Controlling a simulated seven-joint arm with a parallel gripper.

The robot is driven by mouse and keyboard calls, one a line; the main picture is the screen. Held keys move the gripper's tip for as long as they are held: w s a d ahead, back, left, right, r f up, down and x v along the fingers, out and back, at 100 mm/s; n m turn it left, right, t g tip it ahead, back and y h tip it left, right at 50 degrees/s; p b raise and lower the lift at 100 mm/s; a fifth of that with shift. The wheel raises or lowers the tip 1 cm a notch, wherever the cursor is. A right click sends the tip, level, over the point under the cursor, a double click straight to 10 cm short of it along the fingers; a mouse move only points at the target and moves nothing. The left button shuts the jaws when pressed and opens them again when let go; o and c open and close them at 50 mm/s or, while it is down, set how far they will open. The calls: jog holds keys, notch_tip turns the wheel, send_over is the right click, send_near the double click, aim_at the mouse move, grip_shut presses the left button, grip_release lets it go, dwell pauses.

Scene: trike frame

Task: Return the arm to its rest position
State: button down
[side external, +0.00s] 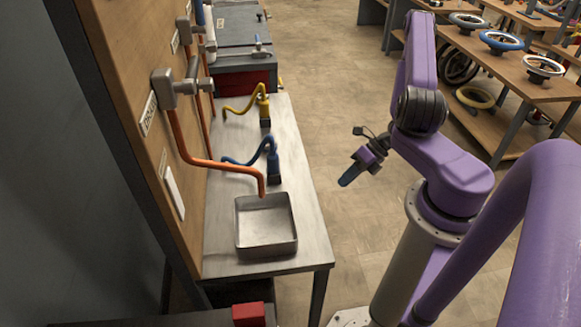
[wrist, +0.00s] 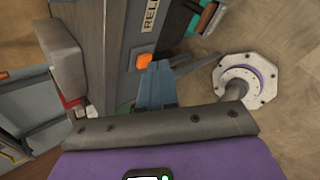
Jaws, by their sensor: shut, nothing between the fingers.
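My purple arm is raised to the right of the metal bench in the side external view. My gripper (side external: 346,181) hangs over open floor beyond the bench's right edge, its blue fingers together and empty, pointing down and to the left. In the wrist view the blue fingers (wrist: 155,86) are close together at the centre. A small orange piece (wrist: 144,61) shows just past their tips; I cannot tell what it belongs to, and nothing is seen gripped.
The metal bench (side external: 300,220) holds a grey tray (side external: 266,225), a blue bent tube (side external: 273,165) and a yellow one (side external: 263,108). An orange pipe (side external: 215,164) comes off the wooden panel (side external: 125,60) at left. Shelves with wheels (side external: 497,60) stand back right. Floor between is clear.

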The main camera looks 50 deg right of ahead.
jog(key=w+a+r+n+g, duration=0.2)
jog(key=a+r+n+g, duration=0.35)
jog(key=n, duration=0.65)
jog(key=w+a+r+n+g, duration=0.2)
jog(key=a+r+n, duration=0.4)
jog(key=r+n, duration=0.5)
jog(key=s+a+r+n+t+h, duration=0.1)
jog(key=s+a+r+n+h, duration=0.1)
jog(key=n, duration=0.7)
jog(key=s+a+r+n+t+h, duration=0.1)
jog(key=s+a+r+n+h, duration=0.1)
jog(key=s+r+n, duration=0.3)
jog(key=s+a+r+n+t+h, duration=0.1)
jog(key=s+n, duration=0.6)
jog(key=n, duration=0.7)
jog(key=shift+s+a+r+h, duration=0.2)
jog(key=shift+a+r+h, duration=0.7)
jog(key=shift+r, duration=0.75)
jog(key=shift+d, duration=0.1)
